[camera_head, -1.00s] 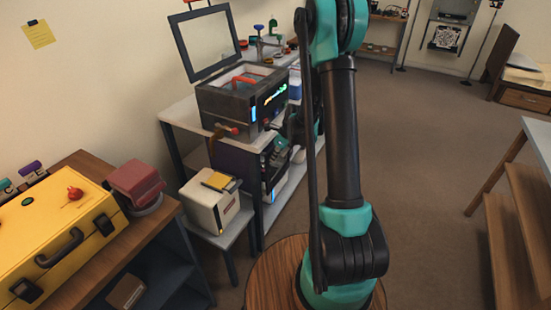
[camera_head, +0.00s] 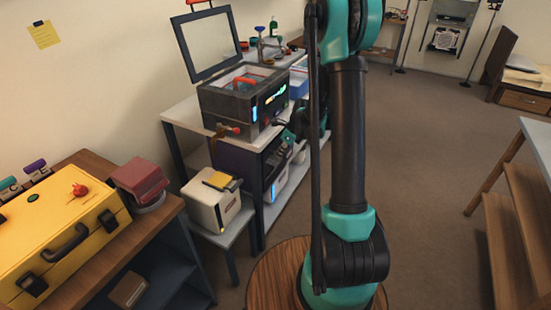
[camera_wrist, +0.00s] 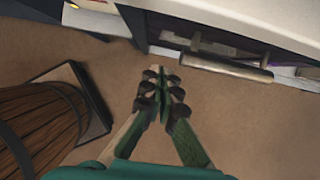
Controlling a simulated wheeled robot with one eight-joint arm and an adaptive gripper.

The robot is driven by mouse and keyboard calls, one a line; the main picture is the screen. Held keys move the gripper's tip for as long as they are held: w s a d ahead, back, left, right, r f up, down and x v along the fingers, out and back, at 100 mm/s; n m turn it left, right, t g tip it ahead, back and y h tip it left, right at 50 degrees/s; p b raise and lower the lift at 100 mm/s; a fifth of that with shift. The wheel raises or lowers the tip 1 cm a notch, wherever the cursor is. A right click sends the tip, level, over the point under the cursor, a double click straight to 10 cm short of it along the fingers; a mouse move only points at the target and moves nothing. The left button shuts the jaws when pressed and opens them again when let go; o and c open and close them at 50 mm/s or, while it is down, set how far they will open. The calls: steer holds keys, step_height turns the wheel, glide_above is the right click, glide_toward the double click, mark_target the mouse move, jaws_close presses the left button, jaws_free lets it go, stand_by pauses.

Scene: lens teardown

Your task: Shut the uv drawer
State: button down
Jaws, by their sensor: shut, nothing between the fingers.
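The dark purple-sided uv cabinet (camera_head: 237,162) stands under the white table in the head view, with a lit blue strip on its front. Its drawer front is partly hidden by my arm, and I cannot tell there how far it is out. In the wrist view, a pale bar handle (camera_wrist: 225,66) runs along a recess below a white top, apparently the drawer. My gripper (camera_wrist: 160,84) is shut and empty, with its fingertips left of the handle and apart from it. In the head view the gripper is small and partly hidden beside the cabinet front.
A dark box with a raised lid (camera_head: 228,103) sits on the white table. A white box (camera_head: 213,205) stands on a low stool in front. A yellow case (camera_head: 60,235) lies on the left bench. A wooden barrel-like object (camera_wrist: 40,130) is at left in the wrist view. Floor is clear between.

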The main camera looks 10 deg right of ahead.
steer(key=v, duration=0.7)
steer(key=w+d+f+g+h, duration=0.1)
steer(key=w+d, duration=0.1)
steer(key=d, duration=0.3)
steer(key=w+a+f, duration=0.3)
steer(key=a+f, duration=0.2)
steer(key=f, duration=0.3)
steer(key=shift+w, duration=0.3)
steer(key=shift+a+f, duration=0.1)
steer(key=shift+w+a, duration=0.8)
steer(key=shift+a, duration=0.15)
